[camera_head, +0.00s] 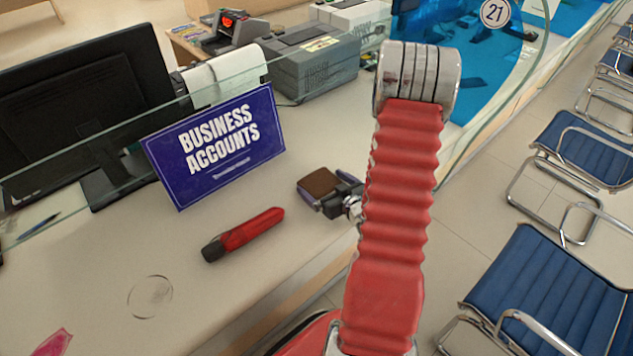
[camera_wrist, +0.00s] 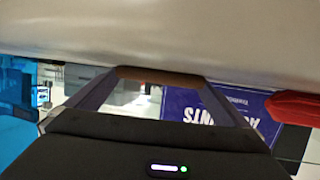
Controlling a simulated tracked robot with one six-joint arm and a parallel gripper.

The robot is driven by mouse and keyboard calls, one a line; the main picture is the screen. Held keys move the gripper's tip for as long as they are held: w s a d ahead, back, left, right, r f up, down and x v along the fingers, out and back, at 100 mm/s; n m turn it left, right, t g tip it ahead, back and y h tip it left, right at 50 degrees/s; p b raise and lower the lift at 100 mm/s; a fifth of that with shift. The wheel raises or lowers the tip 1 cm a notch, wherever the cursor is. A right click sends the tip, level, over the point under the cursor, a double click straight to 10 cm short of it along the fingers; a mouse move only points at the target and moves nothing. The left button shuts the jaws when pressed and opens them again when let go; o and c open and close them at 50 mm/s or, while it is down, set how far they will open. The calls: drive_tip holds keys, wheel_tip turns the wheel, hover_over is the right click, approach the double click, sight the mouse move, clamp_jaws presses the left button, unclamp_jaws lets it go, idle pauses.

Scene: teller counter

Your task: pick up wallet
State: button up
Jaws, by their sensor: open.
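The brown wallet (camera_head: 319,181) lies on the counter to the right of the blue sign in the head view. My gripper (camera_head: 328,187) is open at counter level, with its fingers on either side of the wallet. In the wrist view, which is upside down, the wallet (camera_wrist: 160,76) shows as a thin brown strip between the two fingertips of my gripper (camera_wrist: 160,82). Whether the fingers touch its sides I cannot tell. Part of the wallet is hidden by the gripper.
A red-and-black flashlight-like object (camera_head: 245,234) lies left of the wallet. A blue "BUSINESS ACCOUNTS" sign (camera_head: 215,145) stands behind it, along a glass screen. A clear disc (camera_head: 150,297) and a pink item (camera_head: 53,343) lie nearer. The counter (camera_head: 190,310) is bare between them.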

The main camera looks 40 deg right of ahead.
idle(0.4)
drive_tip(key=c, duration=0.9)
